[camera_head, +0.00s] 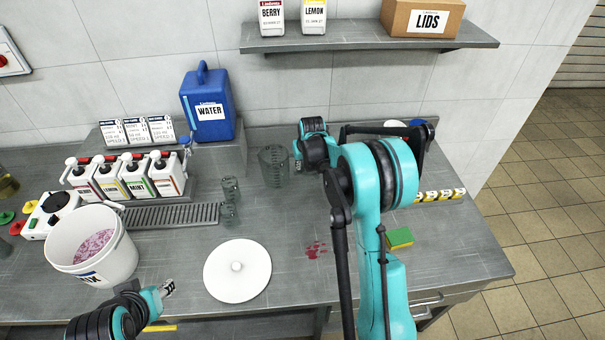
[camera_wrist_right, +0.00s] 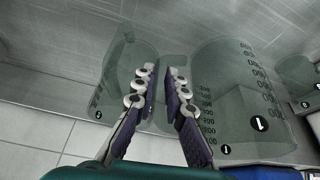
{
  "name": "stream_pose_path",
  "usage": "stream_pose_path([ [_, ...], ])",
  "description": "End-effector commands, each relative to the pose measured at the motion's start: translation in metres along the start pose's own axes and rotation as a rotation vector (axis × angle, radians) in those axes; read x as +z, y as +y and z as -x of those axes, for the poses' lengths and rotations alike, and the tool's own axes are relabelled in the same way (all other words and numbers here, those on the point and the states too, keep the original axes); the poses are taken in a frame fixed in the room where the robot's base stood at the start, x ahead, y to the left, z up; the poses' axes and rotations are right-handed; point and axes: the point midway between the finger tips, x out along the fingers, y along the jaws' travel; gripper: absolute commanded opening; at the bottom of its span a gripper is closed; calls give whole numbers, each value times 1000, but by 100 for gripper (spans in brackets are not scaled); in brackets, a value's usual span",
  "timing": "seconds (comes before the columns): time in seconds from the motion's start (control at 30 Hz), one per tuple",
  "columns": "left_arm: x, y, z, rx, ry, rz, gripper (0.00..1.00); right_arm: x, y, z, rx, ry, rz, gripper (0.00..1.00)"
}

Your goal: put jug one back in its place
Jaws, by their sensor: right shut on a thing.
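Jug one (camera_head: 273,166) is a clear grey measuring jug on the worktop near the wall, left of my right gripper (camera_head: 299,160). In the right wrist view the jug (camera_wrist_right: 235,95) shows graduations and a "1" mark. The right gripper (camera_wrist_right: 163,78) is shut at its handle side. Another clear glass shape (camera_wrist_right: 127,75) shows left of the fingers; whether it is a separate vessel I cannot tell. My arm hides part of the grip in the head view. My left gripper (camera_head: 167,289) is low over the front of the worktop, clear of the jug; its opening is unclear.
Two small clear beakers (camera_head: 229,190) stand left of the jug, beside a drain grate (camera_head: 172,216). A blue water can (camera_head: 208,105) is behind.

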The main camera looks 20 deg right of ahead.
Motion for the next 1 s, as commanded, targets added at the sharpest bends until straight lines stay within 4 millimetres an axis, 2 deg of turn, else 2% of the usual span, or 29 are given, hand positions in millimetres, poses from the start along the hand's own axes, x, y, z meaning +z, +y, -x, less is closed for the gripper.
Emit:
stream_pose_path([
  [0.3,8,0,-11,0,0,0,40,15,0,-36,0,0,0,0],
  [0.67,9,0,-13,0,0,0,40,17,0,-40,0,0,0,0],
  [0.7,10,0,-13,0,0,0,40,17,0,-40,0,0,0,14],
  [0.77,9,0,-13,0,0,0,40,17,0,-39,0,0,0,30],
  [0.8,9,0,-12,0,0,0,40,17,0,-39,0,0,0,32],
  [1.0,9,0,-12,0,0,0,40,17,0,-39,0,0,0,32],
])
